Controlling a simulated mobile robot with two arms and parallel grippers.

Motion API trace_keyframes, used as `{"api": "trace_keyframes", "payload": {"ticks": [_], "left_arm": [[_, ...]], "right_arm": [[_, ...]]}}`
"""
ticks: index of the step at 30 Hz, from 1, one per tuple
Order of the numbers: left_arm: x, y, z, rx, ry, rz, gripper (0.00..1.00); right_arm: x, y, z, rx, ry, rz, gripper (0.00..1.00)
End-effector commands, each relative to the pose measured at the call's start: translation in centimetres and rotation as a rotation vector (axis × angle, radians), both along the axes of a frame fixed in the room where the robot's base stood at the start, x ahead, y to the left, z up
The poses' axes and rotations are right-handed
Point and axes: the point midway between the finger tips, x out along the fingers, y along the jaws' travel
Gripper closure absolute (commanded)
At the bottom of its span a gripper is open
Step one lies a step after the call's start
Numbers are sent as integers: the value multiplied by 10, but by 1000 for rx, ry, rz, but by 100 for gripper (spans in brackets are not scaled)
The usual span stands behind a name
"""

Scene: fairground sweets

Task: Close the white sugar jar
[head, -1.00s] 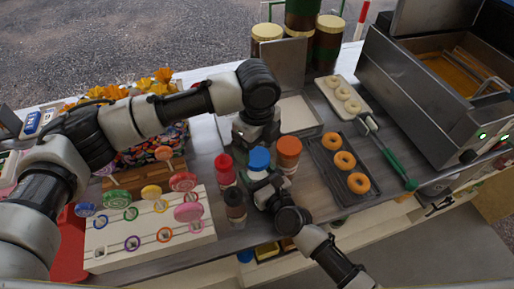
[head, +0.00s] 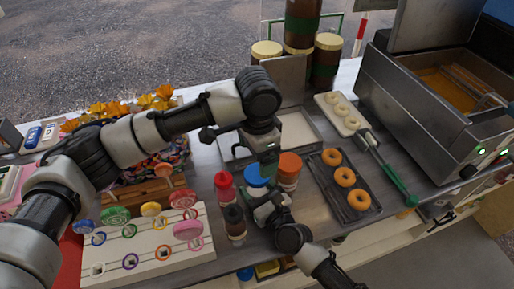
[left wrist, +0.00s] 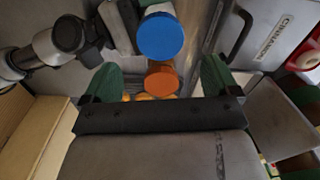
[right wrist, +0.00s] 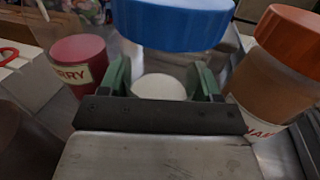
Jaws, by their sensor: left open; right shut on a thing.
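The white sugar jar has a blue lid (head: 257,174) on its top, between a red-capped bottle and an orange-lidded jar. In the right wrist view the blue lid (right wrist: 172,22) is large and overhangs the pale jar body (right wrist: 158,87). I cannot tell how tightly it sits. My right gripper (right wrist: 162,76) is shut on the jar body below the lid. My left gripper (head: 268,150) is open and empty above and just behind the blue lid. In the left wrist view the blue lid (left wrist: 160,36) lies ahead of the open fingers (left wrist: 160,78), apart from them.
An orange-lidded jar (head: 290,163) stands close on the right. A red bottle (head: 224,186) and a dark bottle (head: 235,221) stand on the left. A doughnut tray (head: 358,211) is further right, and a lollipop board (head: 155,255) is at the front left.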

Motion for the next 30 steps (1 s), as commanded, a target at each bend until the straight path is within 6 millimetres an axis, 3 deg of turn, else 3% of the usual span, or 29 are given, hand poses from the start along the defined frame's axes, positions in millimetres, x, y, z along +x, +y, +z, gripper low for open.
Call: {"api": "trace_keyframes", "payload": {"ticks": [6, 12, 26, 30], "left_arm": [[0, 0, 7, -1, 1, 379, 10], [0, 1, 11, 1, 1, 573, 10], [0, 1, 10, 1, 1, 616, 10], [0, 1, -1, 2, 3, 617, 10]], "right_arm": [[0, 0, -1, -1, 1, 0, 100], [0, 0, -1, -1, 1, 0, 100], [0, 0, -1, -1, 1, 0, 100], [0, 0, -1, -1, 1, 0, 100]]}}
